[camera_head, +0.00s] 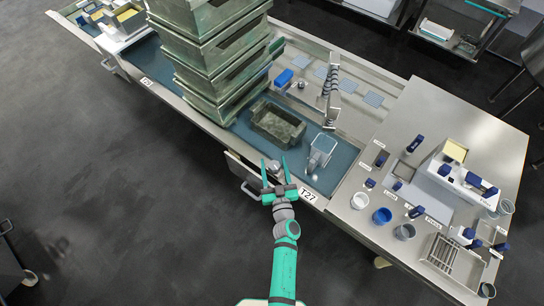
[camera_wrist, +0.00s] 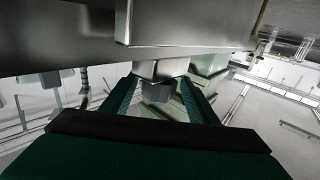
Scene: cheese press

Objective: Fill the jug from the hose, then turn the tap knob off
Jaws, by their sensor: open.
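The jug (camera_head: 321,150), clear and pale, stands upright in the blue-floored trough near its right end; its fill level cannot be told. A dark coiled hose (camera_head: 328,82) runs along a metal upright behind it; I cannot make out its outlet. A small grey round knob (camera_head: 274,166), apparently the tap knob, is at the trough's front edge. My gripper (camera_head: 277,170) is open there, its green fingers on either side of the knob. In the wrist view a dark grey block under a metal bracket, likely the knob (camera_wrist: 160,90), shows between the open fingers (camera_wrist: 160,98).
A tall stack of grey-green crates (camera_head: 215,45) stands left in the trough, with a single open crate (camera_head: 278,122) beside it. A blue block (camera_head: 283,78) lies behind. The steel counter (camera_head: 425,105) at the right holds cups and small tools.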

